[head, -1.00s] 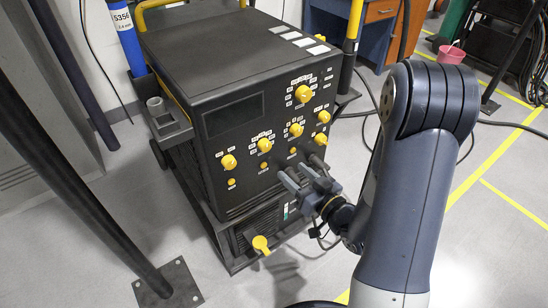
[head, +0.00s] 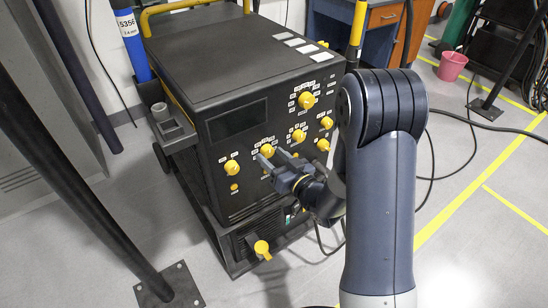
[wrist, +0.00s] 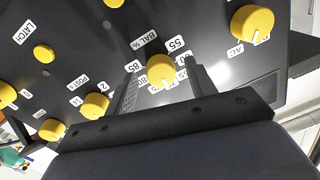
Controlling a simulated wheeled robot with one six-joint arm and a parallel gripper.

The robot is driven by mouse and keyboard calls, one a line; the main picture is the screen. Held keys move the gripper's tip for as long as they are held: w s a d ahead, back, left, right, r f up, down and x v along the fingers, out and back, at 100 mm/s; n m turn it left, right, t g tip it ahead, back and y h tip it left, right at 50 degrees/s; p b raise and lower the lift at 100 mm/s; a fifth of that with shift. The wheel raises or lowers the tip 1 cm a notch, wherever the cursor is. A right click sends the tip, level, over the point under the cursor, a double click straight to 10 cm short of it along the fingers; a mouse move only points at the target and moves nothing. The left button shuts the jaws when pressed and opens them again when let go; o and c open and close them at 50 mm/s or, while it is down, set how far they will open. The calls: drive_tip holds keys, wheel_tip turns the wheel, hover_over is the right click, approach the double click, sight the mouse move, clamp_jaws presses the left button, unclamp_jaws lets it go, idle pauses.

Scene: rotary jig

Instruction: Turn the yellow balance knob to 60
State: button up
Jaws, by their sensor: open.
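The yellow balance knob (wrist: 160,70) carries the label "BAL %" and sits on the dark front panel. In the wrist view it lies between the two fingers of my open gripper (wrist: 159,76), with a gap on each side. A scale surrounds it; 55, 85 and 80 are readable, and the other numbers are partly hidden or blurred. Its pointer line faces the lower part of the picture, slightly right; the exact value cannot be told. In the head view my gripper (head: 275,158) is at the panel, with its fingertips near the balance knob (head: 267,149).
A dark post (head: 85,190) stands at the left front.

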drive_tip(key=c, duration=1)
drive_tip(key=shift+f+n+b, duration=0.1)
drive_tip(key=shift+n+b, duration=0.3)
drive_tip(key=shift+b, duration=0.2)
drive_tip(key=n+b, duration=0.3)
drive_tip(key=b, duration=0.1)
drive_tip(key=shift+f, duration=0.1)
drive_tip(key=n+b, duration=0.4)
drive_tip(key=b, duration=0.1)
drive_tip(key=n+b, duration=0.3)
drive_tip(key=b, duration=0.1)
drive_tip(key=shift+n, duration=0.4)
drive_tip(key=n+b, duration=0.1)
drive_tip(key=b, duration=0.1)
drive_tip(key=n+b, duration=0.2)
drive_tip(key=shift+r+n+h, duration=0.3)
drive_tip(key=shift+r+h, duration=0.05)
drive_tip(key=shift+h, duration=0.05)
